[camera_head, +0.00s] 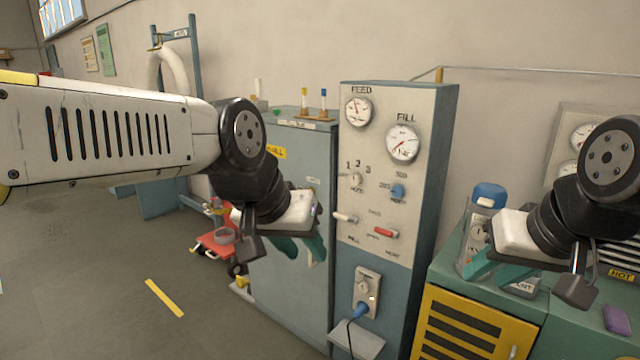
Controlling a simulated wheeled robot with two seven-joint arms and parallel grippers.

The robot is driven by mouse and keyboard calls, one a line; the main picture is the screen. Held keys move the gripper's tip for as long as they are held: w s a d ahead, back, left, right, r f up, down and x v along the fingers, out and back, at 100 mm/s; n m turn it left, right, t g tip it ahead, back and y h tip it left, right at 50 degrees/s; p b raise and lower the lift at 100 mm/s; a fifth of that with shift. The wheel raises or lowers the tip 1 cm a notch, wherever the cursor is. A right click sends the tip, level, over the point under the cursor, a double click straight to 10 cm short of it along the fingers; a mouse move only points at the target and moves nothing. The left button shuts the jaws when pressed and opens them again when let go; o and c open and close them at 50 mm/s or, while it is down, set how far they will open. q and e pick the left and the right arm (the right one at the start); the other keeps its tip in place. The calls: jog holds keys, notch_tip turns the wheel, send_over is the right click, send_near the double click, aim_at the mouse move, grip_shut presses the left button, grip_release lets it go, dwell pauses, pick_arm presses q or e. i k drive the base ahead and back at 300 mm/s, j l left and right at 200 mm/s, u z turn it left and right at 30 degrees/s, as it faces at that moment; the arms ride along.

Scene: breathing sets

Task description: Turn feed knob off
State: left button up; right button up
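The control panel (350,130) stands upright in the middle, with a gauge (358,111) labelled FEED and a gauge (403,143) labelled FILL. Below them are a small pale knob (355,181) under the numbers 1, 2, 3 and a blue knob (398,191). Lower are a white handle (345,217) and a red handle (384,232). I cannot tell for sure which control is the feed knob. My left gripper (302,250) is open and empty, left of the panel and apart from its knobs. My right gripper (503,274) is open and empty, right of the panel, before the green cabinet.
A lower plate (368,284) on the panel holds a dial and a blue plug with a cable. A blue-capped bottle (488,197) stands on the green cabinet (450,270), partly behind my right gripper. A grey-green cabinet (290,310) adjoins the panel's left. The floor at lower left is open.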

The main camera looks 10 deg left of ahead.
aim_at(355, 180)
jog(key=i+u, duration=0.15)
jog(key=u, duration=0.35)
jog(key=i+l+u, duration=0.15)
jog(key=u, duration=0.3)
jog(key=i+l+u, duration=0.1)
jog(key=u, duration=0.4)
